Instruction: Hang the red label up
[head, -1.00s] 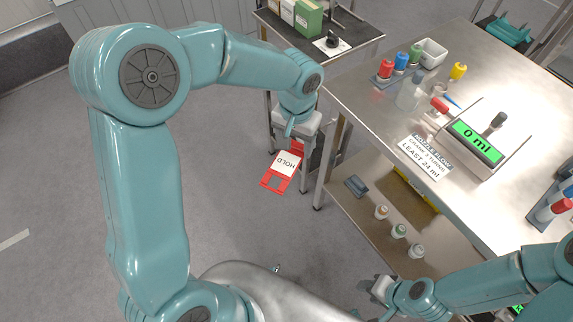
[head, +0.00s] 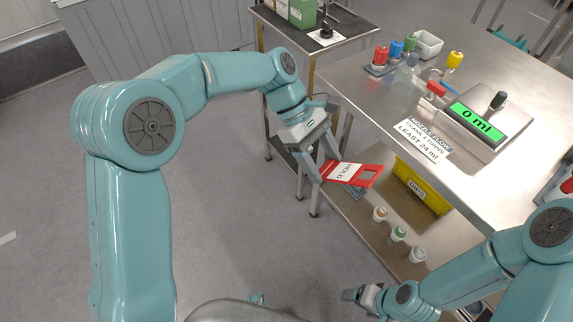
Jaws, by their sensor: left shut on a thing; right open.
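The red label (head: 368,178) has a white panel reading HOLD and a cut-out near its far end. My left gripper (head: 318,172) is shut on the label's near end, beside the steel table's left side. The label points right, in front of the table's lower shelf in the picture. My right gripper (head: 352,296) is open and empty at the bottom, low beside the lower shelf. No hanging place for the label can be made out for certain.
The steel table (head: 345,92) carries colored bottles, a white bin (head: 428,44) and a 0 ml display (head: 474,121). Its lower shelf (head: 352,212) holds a yellow bin (head: 424,188) and several small capped bottles. A dark cart (head: 352,30) stands behind. Floor at left is free.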

